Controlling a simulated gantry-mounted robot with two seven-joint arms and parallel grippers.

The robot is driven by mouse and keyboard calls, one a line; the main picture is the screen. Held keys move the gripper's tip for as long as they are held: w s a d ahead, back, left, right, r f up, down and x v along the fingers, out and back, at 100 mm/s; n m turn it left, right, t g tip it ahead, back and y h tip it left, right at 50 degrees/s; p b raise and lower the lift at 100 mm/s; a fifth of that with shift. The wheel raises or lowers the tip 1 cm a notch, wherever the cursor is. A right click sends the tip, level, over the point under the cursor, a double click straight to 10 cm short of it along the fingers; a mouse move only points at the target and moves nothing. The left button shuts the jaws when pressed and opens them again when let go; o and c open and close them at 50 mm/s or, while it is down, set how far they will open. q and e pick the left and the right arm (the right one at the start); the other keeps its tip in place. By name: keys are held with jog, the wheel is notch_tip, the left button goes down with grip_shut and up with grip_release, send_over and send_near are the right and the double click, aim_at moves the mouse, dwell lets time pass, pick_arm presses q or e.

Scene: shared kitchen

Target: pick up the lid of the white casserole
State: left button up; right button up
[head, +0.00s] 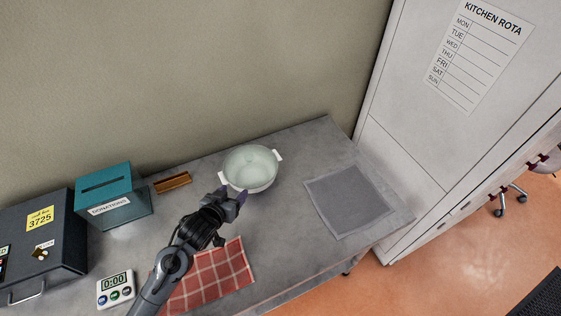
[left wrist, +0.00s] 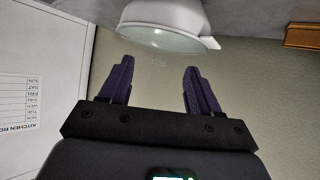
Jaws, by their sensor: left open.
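The white casserole (head: 262,180) stands on the grey counter, with a white handle at each side. Its lid (head: 251,160) looks like pale greenish glass and sits on top, with a small knob near its middle. My left gripper (head: 238,195) is at the casserole's front left, close to its near rim and left handle. In the left wrist view, the left gripper (left wrist: 156,80) has its two purple fingers apart with nothing between them. The casserole (left wrist: 165,14) shows beyond the fingertips, partly cut off by the frame's top edge. My right gripper is not in view.
A teal donations box (head: 112,195), a wooden block (head: 173,182), a dark case (head: 40,245) and a timer (head: 115,290) stand left. A red checked cloth (head: 225,280) lies in front. A grey mat (head: 350,200) lies right, before a white cabinet (head: 420,150).

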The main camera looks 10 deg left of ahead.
pick_arm(q)
jog(key=t+b, duration=0.1)
jog(key=b, duration=0.2)
send_near(248, 158)
jog(key=s, duration=0.2)
jog(key=shift+m+t, duration=0.3)
jog(key=x, duration=0.2)
jog(key=b+x, duration=0.1)
jog(key=x, duration=0.1)
jog(key=shift+w+a+r, duration=0.1)
jog(key=shift+w, duration=0.3)
jog(key=shift+x, duration=3.25)
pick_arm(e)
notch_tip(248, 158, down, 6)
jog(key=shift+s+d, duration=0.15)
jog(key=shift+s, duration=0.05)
pick_arm(q)
jog(key=shift+s, duration=0.1)
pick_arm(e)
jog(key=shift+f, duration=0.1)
pick_arm(q)
jog(key=c, duration=1)
grip_shut()
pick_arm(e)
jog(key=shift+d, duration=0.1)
